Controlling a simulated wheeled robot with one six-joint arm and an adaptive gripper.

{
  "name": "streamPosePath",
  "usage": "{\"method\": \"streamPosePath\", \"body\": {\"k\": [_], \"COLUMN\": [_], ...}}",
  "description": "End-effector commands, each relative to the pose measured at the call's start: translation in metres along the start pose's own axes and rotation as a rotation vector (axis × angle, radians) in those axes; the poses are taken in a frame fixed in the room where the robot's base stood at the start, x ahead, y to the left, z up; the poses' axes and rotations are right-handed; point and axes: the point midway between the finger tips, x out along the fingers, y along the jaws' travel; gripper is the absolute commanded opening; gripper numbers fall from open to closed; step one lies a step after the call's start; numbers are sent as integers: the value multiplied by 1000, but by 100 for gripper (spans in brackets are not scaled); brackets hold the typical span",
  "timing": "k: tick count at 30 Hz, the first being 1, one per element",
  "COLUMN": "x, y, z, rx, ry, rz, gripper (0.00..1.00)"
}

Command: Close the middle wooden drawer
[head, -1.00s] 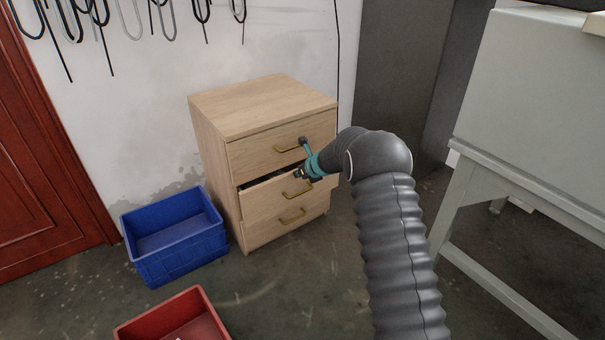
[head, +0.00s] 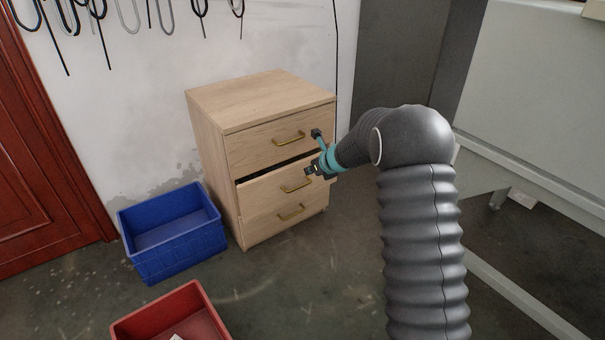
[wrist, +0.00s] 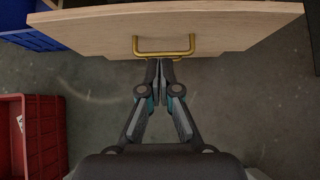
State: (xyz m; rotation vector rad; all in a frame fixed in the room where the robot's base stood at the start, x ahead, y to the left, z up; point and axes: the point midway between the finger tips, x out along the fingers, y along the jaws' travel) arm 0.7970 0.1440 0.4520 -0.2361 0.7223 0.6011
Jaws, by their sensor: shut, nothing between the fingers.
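The wooden cabinet (head: 215,155) has three drawers with brass handles. The middle drawer (head: 262,200) stands partly out, with a dark gap above its front. The top and bottom drawers look shut. My gripper (head: 308,171) is in front of the middle drawer, close to the right part of its handle in the head view. In the wrist view the drawer front (wrist: 90,32) spans the top, and my gripper (wrist: 159,62) has its fingers together, empty, at the brass handle (wrist: 163,53). I cannot tell whether the fingertips touch it.
A blue crate (head: 172,258) stands on the floor left of the cabinet. A red crate (head: 150,322) is nearer, at the bottom. A grey table-like unit (head: 530,90) stands at the right. Floor before the cabinet is clear.

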Motion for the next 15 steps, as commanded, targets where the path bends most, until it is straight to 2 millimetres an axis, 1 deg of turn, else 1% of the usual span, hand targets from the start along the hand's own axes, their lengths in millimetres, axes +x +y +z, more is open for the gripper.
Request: {"method": "streamPosePath", "body": {"k": [1, 3, 6, 10, 11, 13, 14, 15], "x": [-11, -21, -31, -39, -39, -35, -32, -26], "y": [0, 0, 0, -2, -5, -12, -16, -21], "z": [1, 1, 1, -1, -4, -17, -24, -37], "rx": [0, 0, 0, 2, 7, 22, 31, 45], "ry": [-1, -1, -1, 0, 3, 18, 27, 42], "rz": [-1, -1, -1, -3, -5, -7, -7, -7], "gripper": [0, 0, 0, 0, 0, 0, 0, 0]}}
